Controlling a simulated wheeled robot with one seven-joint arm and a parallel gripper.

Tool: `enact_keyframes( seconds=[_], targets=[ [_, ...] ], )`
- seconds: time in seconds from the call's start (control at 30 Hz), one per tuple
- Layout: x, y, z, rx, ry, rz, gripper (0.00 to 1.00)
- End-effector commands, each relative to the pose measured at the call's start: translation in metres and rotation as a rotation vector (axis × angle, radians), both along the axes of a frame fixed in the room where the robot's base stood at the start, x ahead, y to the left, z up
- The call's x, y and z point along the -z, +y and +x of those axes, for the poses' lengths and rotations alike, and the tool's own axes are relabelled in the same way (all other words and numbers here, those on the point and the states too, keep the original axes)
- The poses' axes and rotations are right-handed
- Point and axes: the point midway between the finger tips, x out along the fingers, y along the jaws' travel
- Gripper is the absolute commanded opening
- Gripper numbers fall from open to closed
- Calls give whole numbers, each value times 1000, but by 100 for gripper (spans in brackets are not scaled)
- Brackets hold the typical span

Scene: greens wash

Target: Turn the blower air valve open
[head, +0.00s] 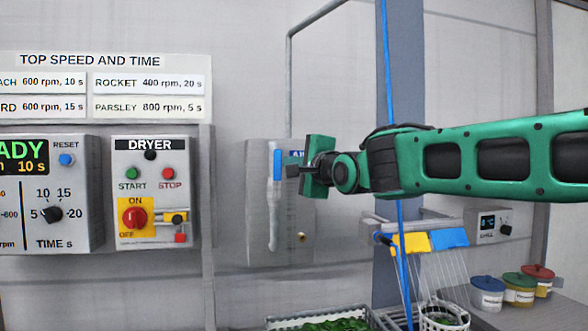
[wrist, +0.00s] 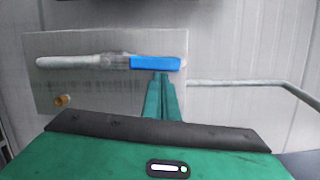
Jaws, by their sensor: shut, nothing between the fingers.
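The blower air valve's blue handle (head: 278,165) is on a grey wall panel (head: 262,220), lying in line with the upright whitish pipe (head: 273,225). In the wrist view the blue handle (wrist: 155,63) runs sideways along the pipe (wrist: 85,61), at its right end. My gripper (head: 293,171) is shut and empty, just right of the handle in the head view. In the wrist view my shut fingertips (wrist: 160,77) are at the handle's lower edge. I cannot tell whether they touch it. A blue label (head: 296,154) on the panel is mostly hidden behind my gripper.
A dryer control box (head: 152,190) with a red knob is left of the panel. A brass fitting (head: 301,237) sits low on the panel. A blue hose (head: 385,60) hangs behind my arm. Yellow (head: 410,243) and blue (head: 449,238) pieces on a rack and lidded tubs (head: 487,293) are right.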

Motion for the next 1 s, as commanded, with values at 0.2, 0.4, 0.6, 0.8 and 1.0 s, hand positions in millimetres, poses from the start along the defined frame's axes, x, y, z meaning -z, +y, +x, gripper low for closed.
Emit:
enact_keyframes(
  seconds=[0.2,0.4,0.6,0.8,1.0],
  targets=[
    [0,-1,0,-1,0,0,0],
    [1,-17,3,-3,0,0,0],
    [2,-41,-12,-9,-2,-1,0],
    [2,-56,-44,-12,-1,0,0],
    [3,-68,-70,-14,0,0,0]
  ],
)
